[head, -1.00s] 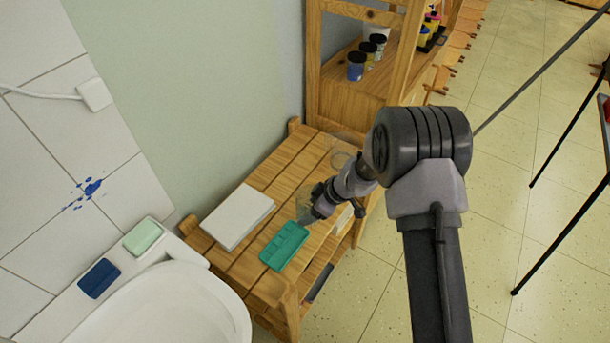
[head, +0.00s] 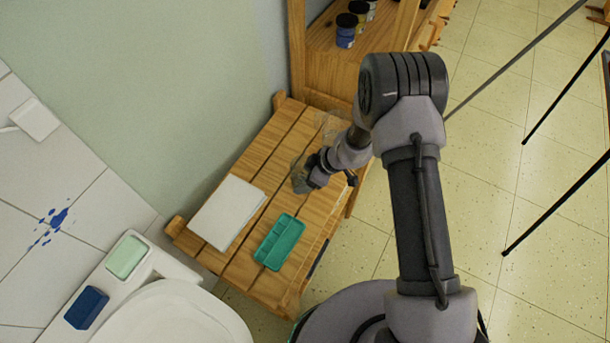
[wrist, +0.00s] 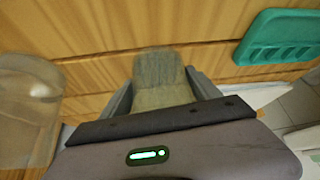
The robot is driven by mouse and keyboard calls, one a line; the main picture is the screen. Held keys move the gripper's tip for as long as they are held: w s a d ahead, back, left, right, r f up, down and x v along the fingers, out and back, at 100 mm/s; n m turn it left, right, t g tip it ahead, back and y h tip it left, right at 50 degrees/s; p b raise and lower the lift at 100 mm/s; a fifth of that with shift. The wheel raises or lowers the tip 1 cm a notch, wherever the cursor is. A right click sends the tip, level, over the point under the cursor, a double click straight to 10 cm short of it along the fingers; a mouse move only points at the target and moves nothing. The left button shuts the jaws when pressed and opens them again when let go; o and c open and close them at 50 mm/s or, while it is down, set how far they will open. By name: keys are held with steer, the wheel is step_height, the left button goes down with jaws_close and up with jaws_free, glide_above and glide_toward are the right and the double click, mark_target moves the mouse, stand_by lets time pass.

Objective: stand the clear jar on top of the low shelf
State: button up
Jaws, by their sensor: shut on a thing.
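The low shelf (head: 262,160) is a slatted wooden unit against the wall in the head view. My gripper (head: 310,177) is over its top, towards the far end. It is shut on a see-through, greyish jar (head: 299,176), which looks upright. In the wrist view the jar (wrist: 161,72) sits between the two fingers of my gripper (wrist: 162,92), with wooden slats behind it. I cannot tell whether its base touches the slats.
A second clear container (head: 330,124) stands at the far end; it fills the wrist view's left side (wrist: 28,110). A green tray (head: 279,242) and a white stack (head: 227,212) lie nearer. A taller wooden shelf (head: 325,75) with paint jars (head: 346,32) rises behind.

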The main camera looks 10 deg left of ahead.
steer(key=o, duration=1.4)
steer(key=shift+f, duration=0.1)
steer(key=shift+o, duration=0.2)
steer(key=shift+r+p, duration=0.4)
steer(key=shift+p, duration=0.1)
steer(key=s+d+r+m+t+p, duration=0.1)
steer(key=s+d+r+m, duration=0.15)
steer(key=r, duration=0.85)
steer(key=s+d+r+m+p, duration=0.1)
steer(key=s+d+r+m, duration=0.2)
steer(key=r, duration=0.9)
steer(key=s+d+r+m+t, duration=0.15)
steer(key=d+r, duration=0.25)
steer(key=r, duration=0.7)
steer(key=s+d+r+m+t+h, duration=0.1)
steer(key=s+d+r+m+h, duration=0.1)
steer(key=s+d+r+m, duration=0.2)
steer(key=s+d+r+m+t+h, duration=0.1)
steer(key=s+d+r+m+h, duration=0.1)
steer(key=s+d+r+m, duration=0.3)
steer(key=s+r+m, duration=0.1)
steer(key=s+m, duration=0.3)
steer(key=s, duration=0.2)
steer(key=shift+d, duration=0.15)
